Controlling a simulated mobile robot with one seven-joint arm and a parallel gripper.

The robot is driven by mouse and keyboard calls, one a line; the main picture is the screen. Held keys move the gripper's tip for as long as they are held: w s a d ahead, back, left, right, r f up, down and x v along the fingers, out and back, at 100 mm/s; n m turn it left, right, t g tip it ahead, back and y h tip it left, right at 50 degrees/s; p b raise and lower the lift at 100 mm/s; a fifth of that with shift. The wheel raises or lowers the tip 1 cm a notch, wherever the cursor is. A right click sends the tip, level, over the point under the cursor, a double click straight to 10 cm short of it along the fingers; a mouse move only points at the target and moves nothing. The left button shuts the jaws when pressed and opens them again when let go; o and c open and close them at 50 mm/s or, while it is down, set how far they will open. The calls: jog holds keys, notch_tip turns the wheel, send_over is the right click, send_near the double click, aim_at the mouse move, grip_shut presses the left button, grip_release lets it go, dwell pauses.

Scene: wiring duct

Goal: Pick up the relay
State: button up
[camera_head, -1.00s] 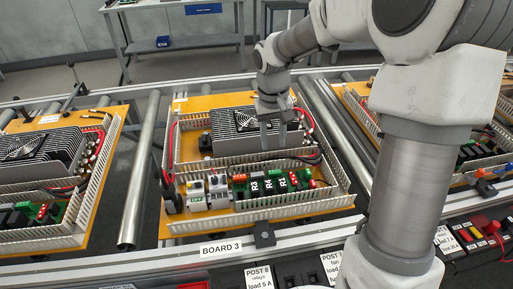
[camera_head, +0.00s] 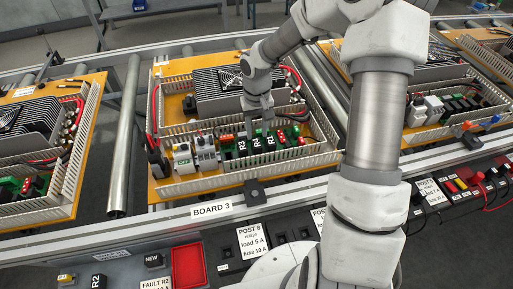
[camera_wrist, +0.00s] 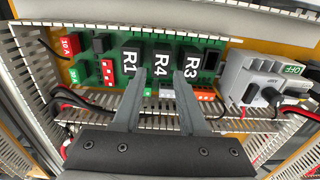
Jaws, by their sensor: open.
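My gripper (camera_head: 259,127) is just above and behind this row. Contact cannot be told. Another relay marked R2 (camera_head: 98,282) lies on the front bench.
Slotted duct walls (camera_head: 240,178) surround the board. A finned heat sink (camera_head: 215,90) stands behind the relays. A grey module (camera_wrist: 262,80) marked OFF is beside R3 in the wrist view. A red tray (camera_head: 188,265) and a NEW-marked piece (camera_head: 153,262) are on the front bench.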

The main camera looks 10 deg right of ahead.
aim_at(256, 142)
jog(key=shift+s+a+f+b, duration=0.1)
jog(key=shift+f+b, duration=0.15)
jog(key=shift+f, duration=1.15)
jog(key=shift+s+f+b, duration=0.1)
jog(key=shift+f+b, duration=0.1)
jog(key=shift+f, duration=1.15)
grip_shut()
